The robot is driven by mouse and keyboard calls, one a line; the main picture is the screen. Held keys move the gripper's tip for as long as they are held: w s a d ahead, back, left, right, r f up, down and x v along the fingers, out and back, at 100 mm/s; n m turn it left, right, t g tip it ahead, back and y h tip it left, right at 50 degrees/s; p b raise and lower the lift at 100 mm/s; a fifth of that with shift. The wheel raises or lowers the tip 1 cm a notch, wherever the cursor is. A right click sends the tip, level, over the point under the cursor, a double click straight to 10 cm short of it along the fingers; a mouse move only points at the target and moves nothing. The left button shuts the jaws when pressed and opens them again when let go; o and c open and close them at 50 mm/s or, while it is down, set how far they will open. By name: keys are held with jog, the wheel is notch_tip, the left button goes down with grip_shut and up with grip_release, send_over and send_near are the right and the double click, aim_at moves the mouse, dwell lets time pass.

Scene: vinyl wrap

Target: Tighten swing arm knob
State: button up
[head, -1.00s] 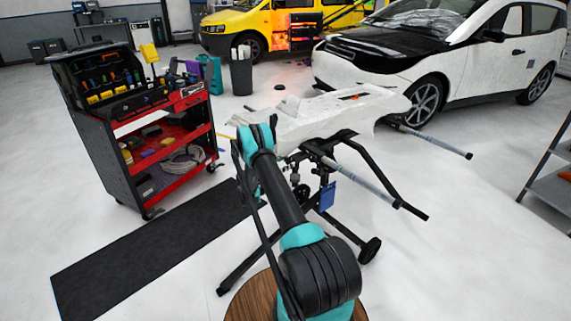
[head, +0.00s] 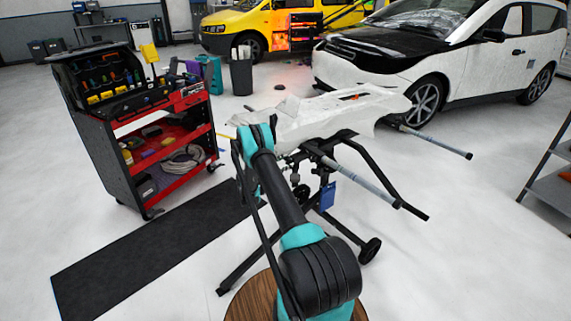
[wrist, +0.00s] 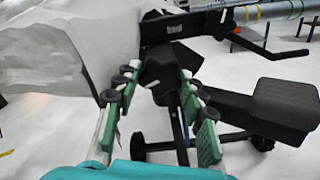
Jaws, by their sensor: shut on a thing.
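The black work stand (head: 240,263) holds a white car panel (head: 345,106) on top, with padded swing arms reaching out to the right. In the wrist view, my gripper (wrist: 160,85) has its green-padded fingers on either side of a dark knob-like part (wrist: 160,72) under the stand's top joint, and is shut on it. The exact contact is hard to make out against the other black parts. In the head view my own arm largely hides the gripper and the knob. The white panel also fills the upper left of the wrist view (wrist: 50,55).
A red tool cart (head: 165,150) stands at the left, with a black mat (head: 150,255) on the floor near it. A grey bin (head: 241,76), a white car (head: 470,60) and a yellow van (head: 228,32) are behind. A shelf (head: 550,165) is at the right edge.

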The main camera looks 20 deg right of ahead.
jog(key=o, duration=1.1)
jog(key=shift+o, duration=0.2)
jog(key=v, duration=1.2)
